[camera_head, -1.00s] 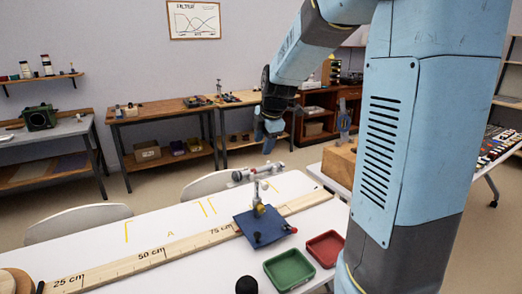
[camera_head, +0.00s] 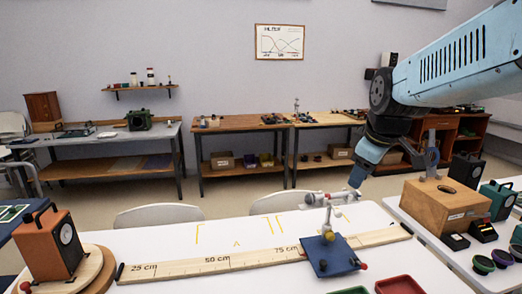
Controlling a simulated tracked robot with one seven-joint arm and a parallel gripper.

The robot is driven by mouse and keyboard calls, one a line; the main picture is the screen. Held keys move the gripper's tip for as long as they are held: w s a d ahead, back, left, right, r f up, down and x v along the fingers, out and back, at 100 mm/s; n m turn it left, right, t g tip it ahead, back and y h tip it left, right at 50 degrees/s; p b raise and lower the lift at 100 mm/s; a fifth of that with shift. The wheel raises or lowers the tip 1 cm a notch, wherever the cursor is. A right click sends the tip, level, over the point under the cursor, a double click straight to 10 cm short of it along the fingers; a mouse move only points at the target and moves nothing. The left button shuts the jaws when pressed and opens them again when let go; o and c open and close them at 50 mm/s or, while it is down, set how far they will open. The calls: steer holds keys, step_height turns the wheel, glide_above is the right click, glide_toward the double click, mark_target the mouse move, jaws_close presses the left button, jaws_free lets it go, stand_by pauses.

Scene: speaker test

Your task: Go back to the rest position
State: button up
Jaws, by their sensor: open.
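My arm reaches in from the upper right, and my gripper (camera_head: 359,174) hangs at its end, pointing down and to the left. It is open, with nothing seen in it; its fingertips are small and partly seen side-on. In the picture it lies just above the silver clamp device (camera_head: 328,200) on a blue base plate (camera_head: 328,252). I cannot tell how far the gripper is from that device in depth.
A wooden ruler board (camera_head: 185,268) lies along the white table (camera_head: 150,240). An orange speaker box (camera_head: 48,247) stands at left. At right are a wooden box (camera_head: 440,205) with a fork-shaped piece (camera_head: 430,155), and a red tray (camera_head: 400,285). Benches line the wall.

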steer(key=s+m, duration=0.9)
steer(key=s, duration=0.3)
steer(key=shift+d+f+t, duration=0.2)
steer(key=shift+t, duration=0.1)
steer(key=shift+s, duration=0.1)
stand_by(1.2)
